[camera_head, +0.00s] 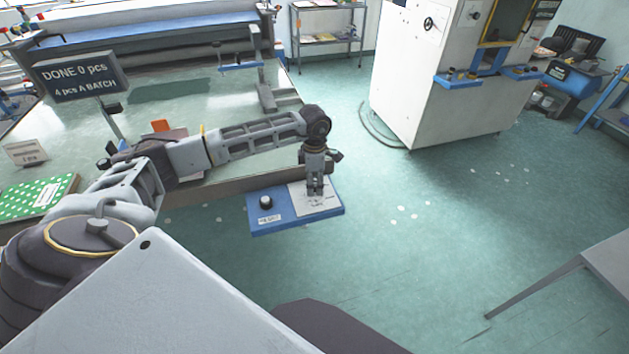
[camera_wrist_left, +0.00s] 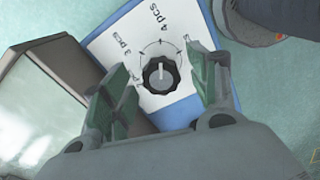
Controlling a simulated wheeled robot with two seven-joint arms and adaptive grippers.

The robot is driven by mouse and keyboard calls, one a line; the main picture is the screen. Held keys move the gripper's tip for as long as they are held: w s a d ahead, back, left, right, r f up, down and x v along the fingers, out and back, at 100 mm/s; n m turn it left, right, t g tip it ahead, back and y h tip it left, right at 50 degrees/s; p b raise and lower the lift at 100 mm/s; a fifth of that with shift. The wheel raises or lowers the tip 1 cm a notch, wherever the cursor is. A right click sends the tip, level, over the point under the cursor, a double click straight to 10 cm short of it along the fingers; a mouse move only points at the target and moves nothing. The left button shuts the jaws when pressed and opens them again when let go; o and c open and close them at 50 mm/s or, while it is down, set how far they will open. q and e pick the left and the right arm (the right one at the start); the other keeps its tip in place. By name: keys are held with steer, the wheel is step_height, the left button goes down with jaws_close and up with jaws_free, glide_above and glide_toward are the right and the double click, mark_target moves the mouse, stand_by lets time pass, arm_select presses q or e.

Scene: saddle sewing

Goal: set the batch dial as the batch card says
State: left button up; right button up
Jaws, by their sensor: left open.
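The batch dial (camera_wrist_left: 161,75) is a black knob on the white plate of a blue panel (camera_head: 262,222). In the left wrist view its white pointer line aims up the picture, roughly toward the "4 pcs" mark; the exact mark is hard to tell. "3 pcs" is printed at its upper left. My left gripper (camera_head: 315,190) points down over the white plate and hides the dial in the head view. Its fingers (camera_wrist_left: 163,92) are open, one on each side of the dial, apart from it. The batch card (camera_head: 26,153) stands on the table at left; its number is too small to read surely.
A second black knob (camera_head: 265,202) sits left of the white plate, above a small label. A dark sign (camera_head: 80,76) reads "DONE 0 pcs, 4 pcs A BATCH". A green dotted board (camera_head: 38,197) lies near the card. A white machine cabinet (camera_head: 420,80) stands beyond open floor.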

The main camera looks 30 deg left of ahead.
arm_select(q)
steer(key=shift+f, duration=0.1)
steer(key=c, duration=1)
arm_select(e)
steer(key=shift+a, duration=0.15)
